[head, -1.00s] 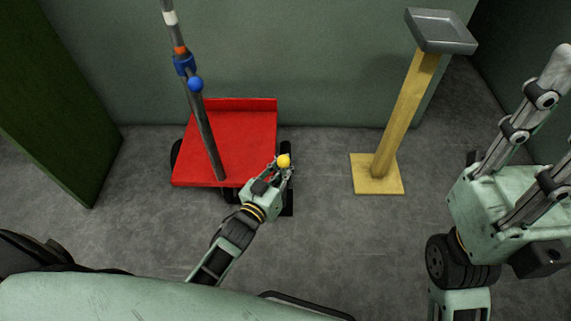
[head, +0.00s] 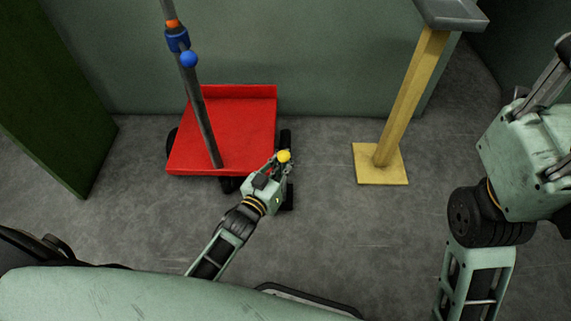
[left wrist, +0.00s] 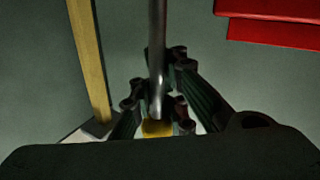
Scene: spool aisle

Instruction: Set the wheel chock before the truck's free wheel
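The red truck (head: 225,130) stands by the back wall with dark wheels at its sides. Its right wheel (head: 285,138) shows just beyond my left gripper (head: 281,163). That gripper is closed around a thin rod with a yellow knob (head: 284,156), which looks like the chock's handle. In the left wrist view the grey rod (left wrist: 157,60) runs between the fingers, with a yellow part (left wrist: 157,128) below. A dark piece (head: 288,197) under the gripper looks like the chock's body; whether it touches the wheel is hidden. My right gripper (head: 560,85) is partly cut off at the right.
A grey pole (head: 203,115) with a blue ball (head: 189,59) rises from the truck. A yellow post (head: 408,100) on a square base stands to the right, carrying a grey tray (head: 452,14). A green panel (head: 45,100) stands at left. Floor between truck and post is clear.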

